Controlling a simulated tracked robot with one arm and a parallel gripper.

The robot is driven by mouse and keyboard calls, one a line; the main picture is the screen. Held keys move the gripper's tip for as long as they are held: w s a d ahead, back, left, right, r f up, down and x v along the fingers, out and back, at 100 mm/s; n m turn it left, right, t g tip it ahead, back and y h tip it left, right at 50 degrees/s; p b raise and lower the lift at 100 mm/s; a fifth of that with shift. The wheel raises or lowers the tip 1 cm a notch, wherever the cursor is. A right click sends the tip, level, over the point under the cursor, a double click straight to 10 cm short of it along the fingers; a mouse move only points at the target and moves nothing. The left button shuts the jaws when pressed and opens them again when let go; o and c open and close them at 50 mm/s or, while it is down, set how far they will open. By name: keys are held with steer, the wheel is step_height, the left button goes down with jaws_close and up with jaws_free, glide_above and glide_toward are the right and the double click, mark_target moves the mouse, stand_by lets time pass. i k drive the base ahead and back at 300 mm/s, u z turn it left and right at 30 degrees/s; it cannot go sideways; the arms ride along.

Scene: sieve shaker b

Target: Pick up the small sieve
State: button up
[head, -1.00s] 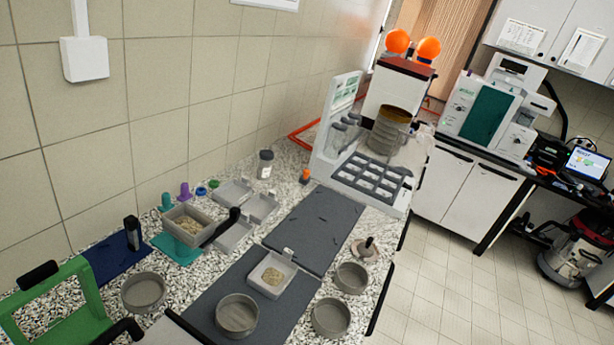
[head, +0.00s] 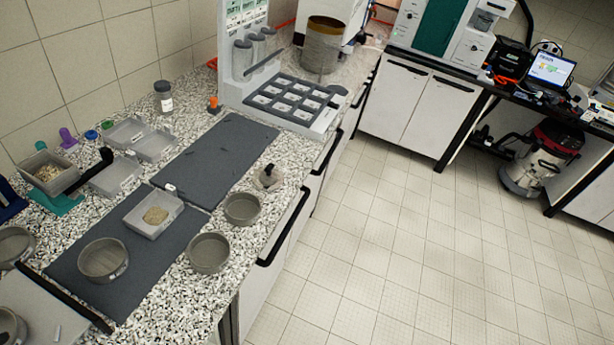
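Several round grey sieve-like pans stand on the speckled counter. One round pan (head: 103,261) is on the dark mat at the lower left. Two similar pans stand to the right of the mat, an upper one (head: 242,209) and a lower one (head: 208,253). Another pan (head: 14,245) is cut by the left edge, and one more (head: 8,327) sits in the bottom left corner. They look close in size, and I cannot tell which is the small sieve. A larger brass-rimmed cylinder (head: 322,47) stands at the back. My gripper is not in view.
A square tray with grainy material (head: 154,214) is on the near mat (head: 75,285). A far mat (head: 215,160), a partitioned tray (head: 292,98) and a lidded jar (head: 163,97) lie beyond. Open tiled floor (head: 390,250) fills the right, bounded by cabinets (head: 415,105) and a vacuum cleaner (head: 540,155).

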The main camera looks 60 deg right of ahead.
mark_target(243, 209)
steer(key=z, duration=0.3)
steer(key=k, duration=0.45)
steer(key=z, duration=0.45)
steer(key=i, duration=0.8)
steer(key=z, duration=0.1)
steer(key=k, duration=0.45)
steer(key=z, duration=0.15)
